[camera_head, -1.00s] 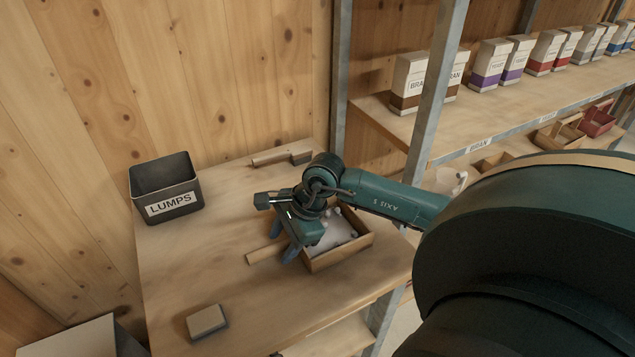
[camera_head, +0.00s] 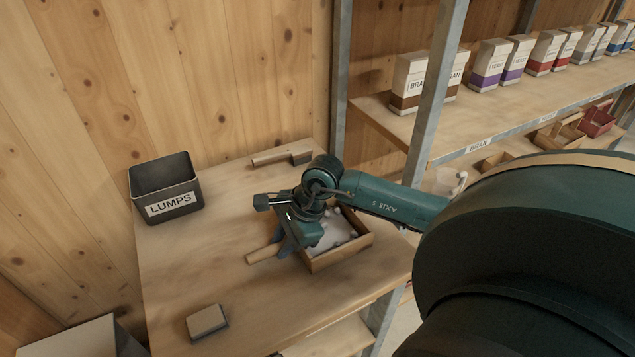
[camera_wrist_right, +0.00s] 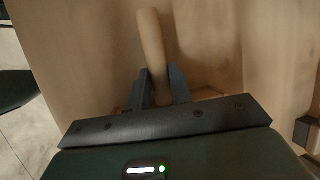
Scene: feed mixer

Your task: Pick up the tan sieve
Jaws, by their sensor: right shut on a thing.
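The tan sieve (camera_head: 340,259) is a square wooden frame with whitish lumps in it, on the wooden table. Its handle (camera_head: 260,254) sticks out to the left. My right gripper (camera_head: 285,250) reaches down over the handle, close to the frame. In the right wrist view my right gripper (camera_wrist_right: 160,100) has its two dark fingers closed on either side of the handle (camera_wrist_right: 151,45), which runs away from the camera. My left gripper does not show.
A dark bin labelled LUMPS (camera_head: 165,188) stands at the table's back left. A small block (camera_head: 207,322) lies at the front left, and a wooden brush-like tool (camera_head: 282,157) at the back. A metal shelf post (camera_head: 436,90) rises close behind my arm.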

